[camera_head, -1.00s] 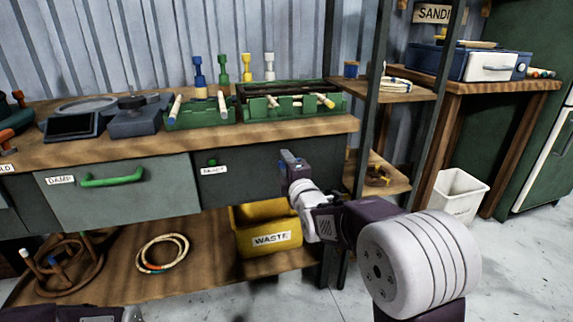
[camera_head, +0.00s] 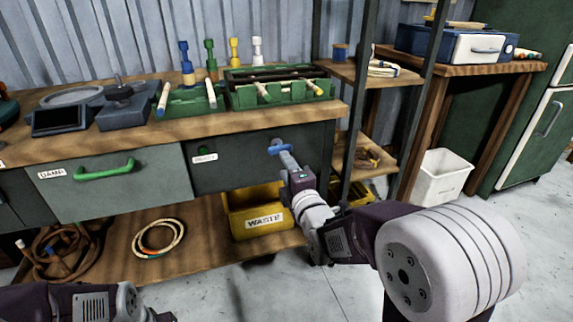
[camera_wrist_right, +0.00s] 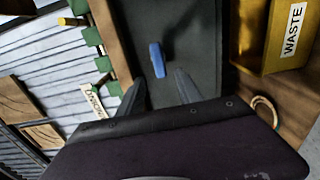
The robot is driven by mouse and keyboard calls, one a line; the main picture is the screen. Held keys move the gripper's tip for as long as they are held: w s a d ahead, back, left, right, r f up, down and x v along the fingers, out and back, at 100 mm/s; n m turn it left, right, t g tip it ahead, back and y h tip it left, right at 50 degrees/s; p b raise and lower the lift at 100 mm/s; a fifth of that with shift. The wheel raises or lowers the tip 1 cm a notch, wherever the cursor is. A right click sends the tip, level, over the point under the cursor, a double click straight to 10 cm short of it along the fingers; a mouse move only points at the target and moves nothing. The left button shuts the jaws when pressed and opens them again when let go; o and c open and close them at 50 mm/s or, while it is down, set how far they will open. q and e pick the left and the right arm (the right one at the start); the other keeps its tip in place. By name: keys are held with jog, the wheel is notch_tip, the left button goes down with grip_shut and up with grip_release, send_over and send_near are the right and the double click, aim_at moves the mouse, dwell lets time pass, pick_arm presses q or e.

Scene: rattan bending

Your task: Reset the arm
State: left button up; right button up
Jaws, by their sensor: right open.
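My right gripper (camera_head: 287,158) is in front of the dark drawer (camera_head: 235,168) under the workbench, close to the blue handle (camera_head: 278,147) on its face. In the right wrist view, the two fingers of the right gripper (camera_wrist_right: 158,92) stand apart with nothing between them. The blue handle (camera_wrist_right: 157,60) lies just past their tips, and a small gap shows. The right arm reaches in from the lower right. Part of my left arm (camera_head: 75,303) shows at the bottom left, but its gripper cannot be made out.
The workbench (camera_head: 60,150) carries green racks (camera_head: 280,93) and a scale (camera_head: 70,105). A grey drawer with a green handle (camera_head: 105,170) is at left. A yellow waste bin (camera_head: 258,210) sits on the lower shelf. A white bin (camera_head: 442,177) stands right, with open floor before it.

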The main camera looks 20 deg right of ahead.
notch_tip(320, 180, up, 5)
jog(key=p, duration=0.6)
jog(key=s+d+f+m+g+p, duration=0.1)
jog(key=s+f+m+g+p, duration=0.3)
jog(key=s+f+m+g, duration=1.5)
jog(key=s+r+t+p, duration=0.1)
jog(key=s+r+p, duration=0.1)
jog(key=r+p, duration=1.6)
jog(key=s+r+t+p, duration=0.1)
jog(key=s+r+p, duration=0.1)
jog(key=r+p, duration=1.7)
jog(key=shift+s+p, duration=0.25)
jog(key=shift+p, duration=0.3)
